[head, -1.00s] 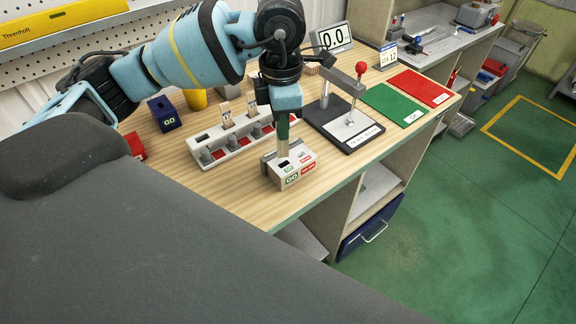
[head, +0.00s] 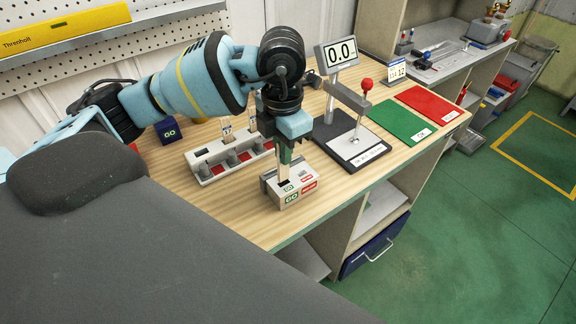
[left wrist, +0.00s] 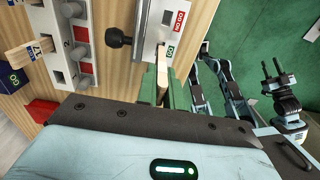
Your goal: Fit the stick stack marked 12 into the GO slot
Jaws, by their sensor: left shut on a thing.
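My left gripper (head: 285,153) points down above the pale gauge block (head: 300,198) near the table's front edge. It is shut on a pale wooden stick stack (head: 284,170), which also shows between the green fingers in the left wrist view (left wrist: 162,82). Its marking is not readable here. The stack stands upright; its lower end is at or just above the block's top, by the dark slot beside the green GO label. I cannot tell whether it has entered. The block bears GO and red NO GO labels. What looks like my right gripper (left wrist: 272,75) shows small in the left wrist view; its opening is unclear.
A white rack (head: 230,165) with labelled sticks and red spots stands left of the block. A dial gauge stand (head: 350,150) with a red knob and a 0.0 display (head: 341,53) stands behind right. Green (head: 400,122) and red (head: 433,103) mats lie farther right.

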